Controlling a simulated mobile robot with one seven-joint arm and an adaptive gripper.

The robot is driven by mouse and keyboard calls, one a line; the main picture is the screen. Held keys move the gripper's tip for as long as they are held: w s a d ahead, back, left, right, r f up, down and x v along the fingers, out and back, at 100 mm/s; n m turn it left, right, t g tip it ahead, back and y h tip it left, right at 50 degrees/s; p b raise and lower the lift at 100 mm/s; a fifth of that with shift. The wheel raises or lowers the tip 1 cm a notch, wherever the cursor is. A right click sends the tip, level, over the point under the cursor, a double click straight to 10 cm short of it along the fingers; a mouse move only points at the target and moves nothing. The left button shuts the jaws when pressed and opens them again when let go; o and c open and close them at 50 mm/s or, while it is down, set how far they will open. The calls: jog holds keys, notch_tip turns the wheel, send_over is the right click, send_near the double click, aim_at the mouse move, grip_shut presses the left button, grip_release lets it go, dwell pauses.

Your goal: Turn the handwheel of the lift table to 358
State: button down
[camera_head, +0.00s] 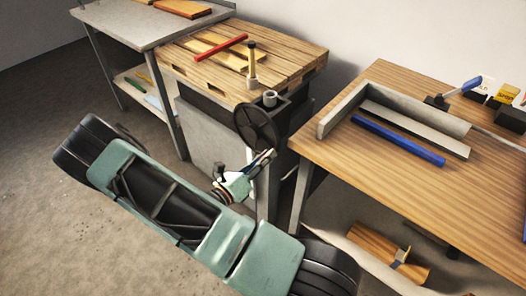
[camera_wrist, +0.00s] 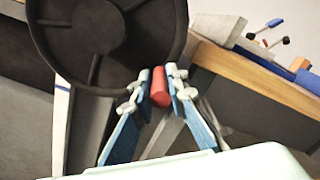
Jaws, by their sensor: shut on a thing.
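The handwheel (camera_head: 258,127) is a dark round wheel with spokes on the side of the lift table (camera_head: 232,88). In the wrist view the handwheel (camera_wrist: 108,40) fills the upper left, and its red handle (camera_wrist: 160,86) is at its lower right rim. My gripper (camera_wrist: 160,84) is shut on the red handle, one finger on each side. In the head view my gripper (camera_head: 266,157) is at the wheel's lower edge, and the handle is hidden there. I cannot read any number or scale.
A wooden workbench (camera_head: 400,190) with a metal angle piece (camera_head: 345,105) and a blue bar (camera_head: 398,140) stands close on the right. A grey table (camera_head: 140,25) is at the back left. A red bar (camera_head: 220,47) lies on the lift table's wooden top. The floor at the left is clear.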

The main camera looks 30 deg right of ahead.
aim_at(275, 143)
jog(key=r+n+p, duration=0.2)
jog(key=shift+s+r+n, duration=0.25)
jog(key=shift+n, duration=0.05)
jog(key=shift+r+p, duration=0.25)
jog(key=shift+p, duration=0.2)
jog(key=shift+r, duration=0.15)
jog(key=c, duration=1.9)
grip_release()
jog(key=v, duration=1.2)
